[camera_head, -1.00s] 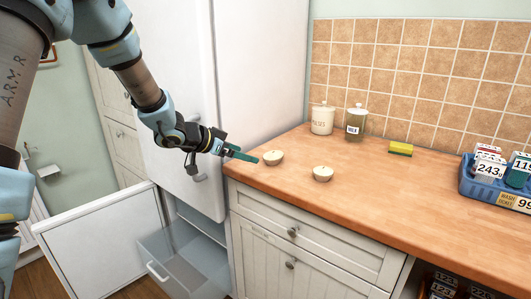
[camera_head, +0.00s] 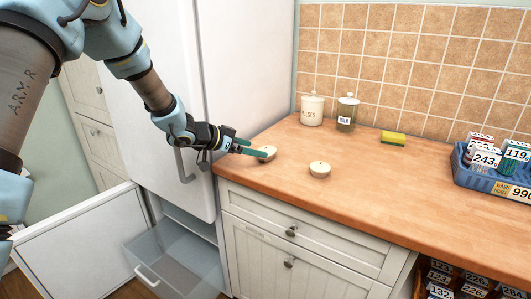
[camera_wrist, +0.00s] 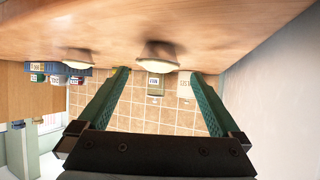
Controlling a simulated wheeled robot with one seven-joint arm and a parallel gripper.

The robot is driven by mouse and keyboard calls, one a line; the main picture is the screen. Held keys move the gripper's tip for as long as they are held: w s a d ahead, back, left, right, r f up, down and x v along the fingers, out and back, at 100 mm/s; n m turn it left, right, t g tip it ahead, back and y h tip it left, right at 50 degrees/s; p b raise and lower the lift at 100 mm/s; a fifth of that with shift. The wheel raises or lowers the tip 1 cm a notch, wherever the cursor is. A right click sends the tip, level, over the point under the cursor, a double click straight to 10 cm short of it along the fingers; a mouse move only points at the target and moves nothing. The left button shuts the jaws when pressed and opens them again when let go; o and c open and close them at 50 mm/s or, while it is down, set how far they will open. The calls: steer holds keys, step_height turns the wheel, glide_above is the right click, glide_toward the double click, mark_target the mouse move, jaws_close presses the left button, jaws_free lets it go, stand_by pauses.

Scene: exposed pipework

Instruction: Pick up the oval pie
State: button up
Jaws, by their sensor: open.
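Two small pale pies in cups stand on the wooden counter. The left pie (camera_head: 270,151) is at my gripper's fingertips, and the right pie (camera_head: 319,169) stands apart. I cannot tell for sure which is oval. My gripper (camera_head: 259,147) is open, with its teal fingers pointing at the left pie; the near finger partly overlaps it. In the wrist view, which is upside down, the near pie (camera_wrist: 158,55) shows between and beyond the open fingers (camera_wrist: 160,74). The other pie (camera_wrist: 78,60) is off to the left there. Nothing is held.
The wooden counter (camera_head: 400,200) is clear around the right pie. A white canister (camera_head: 312,110) and a glass jar (camera_head: 347,112) stand behind, with a sponge (camera_head: 393,138) farther right. A blue crate (camera_head: 475,183) is at right.

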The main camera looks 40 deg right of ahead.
mark_target(263, 149)
steer(key=p+x, duration=0.1)
steer(key=x, duration=0.3)
steer(key=shift+s+d, duration=0.1)
steer(key=shift+d, duration=0.2)
steer(key=c, duration=1.3)
steer(key=shift+r, duration=0.15)
